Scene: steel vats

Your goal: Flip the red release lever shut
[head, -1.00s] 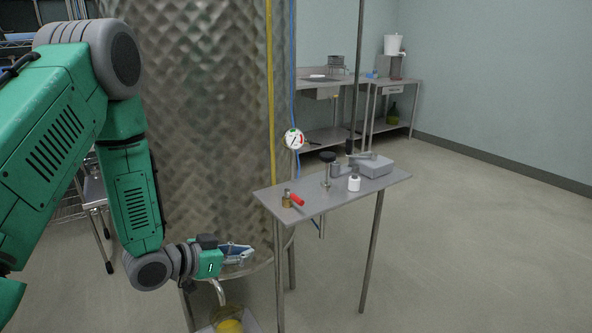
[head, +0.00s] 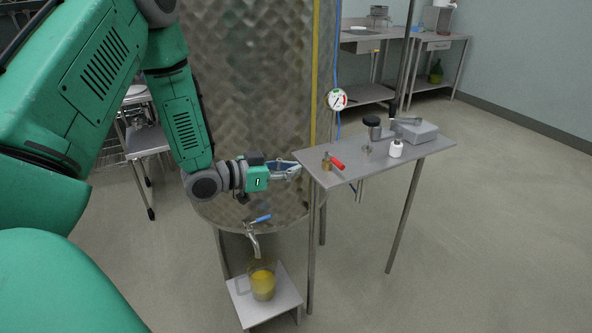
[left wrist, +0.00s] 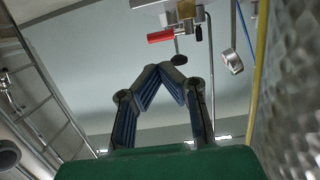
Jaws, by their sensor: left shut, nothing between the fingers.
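The red release lever (head: 338,164) sits on a brass valve body (head: 326,163) near the left end of a small steel shelf table (head: 380,158). In the left wrist view the red lever (left wrist: 160,36) shows above my fingertips in the picture, apart from them. My left gripper (head: 297,168) is shut and empty, just left of the table's left end, with its tips pointing right toward the valve. Its fingers (left wrist: 170,68) meet at the tips in the left wrist view. My right gripper is out of view.
A large steel vat (head: 245,110) stands behind my left arm, with a gauge (head: 337,99) at its side. Below are a blue-handled tap (head: 257,219) and a jug of yellow liquid (head: 262,281). A white bottle (head: 395,148) and a grey device (head: 415,130) stand farther right.

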